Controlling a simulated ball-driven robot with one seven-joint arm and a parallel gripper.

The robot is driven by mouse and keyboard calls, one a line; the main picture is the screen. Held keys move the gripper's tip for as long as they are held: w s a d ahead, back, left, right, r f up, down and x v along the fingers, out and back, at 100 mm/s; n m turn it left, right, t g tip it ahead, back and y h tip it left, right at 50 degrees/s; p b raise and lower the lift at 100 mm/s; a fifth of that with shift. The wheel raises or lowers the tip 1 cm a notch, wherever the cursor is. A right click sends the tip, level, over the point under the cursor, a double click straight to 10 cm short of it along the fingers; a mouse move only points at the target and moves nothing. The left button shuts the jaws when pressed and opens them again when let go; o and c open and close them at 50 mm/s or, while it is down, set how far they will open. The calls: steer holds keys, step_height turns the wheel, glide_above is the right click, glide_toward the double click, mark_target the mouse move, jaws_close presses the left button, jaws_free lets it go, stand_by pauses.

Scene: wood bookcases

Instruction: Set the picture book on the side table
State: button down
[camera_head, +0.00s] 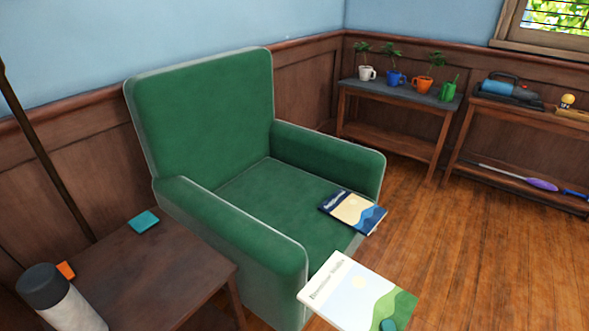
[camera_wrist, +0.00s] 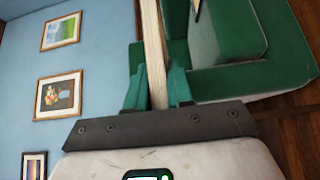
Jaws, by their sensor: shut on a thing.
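A picture book (camera_head: 345,285) with a white cover, green hills and a blue patch is held at the lower middle of the head view, in front of the armchair. My gripper (camera_head: 388,325) shows there only as a teal fingertip on the book's lower right edge. In the wrist view my gripper (camera_wrist: 156,98) has its two teal fingers shut on the book, seen edge-on as a pale strip (camera_wrist: 153,50). The dark wood side table (camera_head: 165,265) stands at the lower left, left of the book. The book is apart from it in the picture.
A green armchair (camera_head: 205,120) stands beside the side table, with a second, navy and cream book (camera_head: 353,212) on its seat. The table bears a teal item (camera_head: 143,222), an orange item (camera_head: 66,270) and a dark-topped white bottle (camera_head: 62,300). The tabletop's middle and right are bare.

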steer(key=r+p, duration=0.3)
steer(key=p, duration=0.1)
steer(key=s+r+p, duration=0.1)
steer(key=r+p, duration=0.2)
steer(key=p, duration=0.2)
steer(key=r+p, duration=0.4)
steer(key=p, duration=0.1)
steer(key=shift+s+r, duration=0.1)
steer(key=shift+s, duration=0.05)
steer(key=p, duration=0.1)
steer(key=r+p, duration=0.1)
steer(key=shift+s+d+r+p, duration=0.15)
steer(key=shift+s+r+p, duration=0.1)
steer(key=shift+p, duration=0.1)
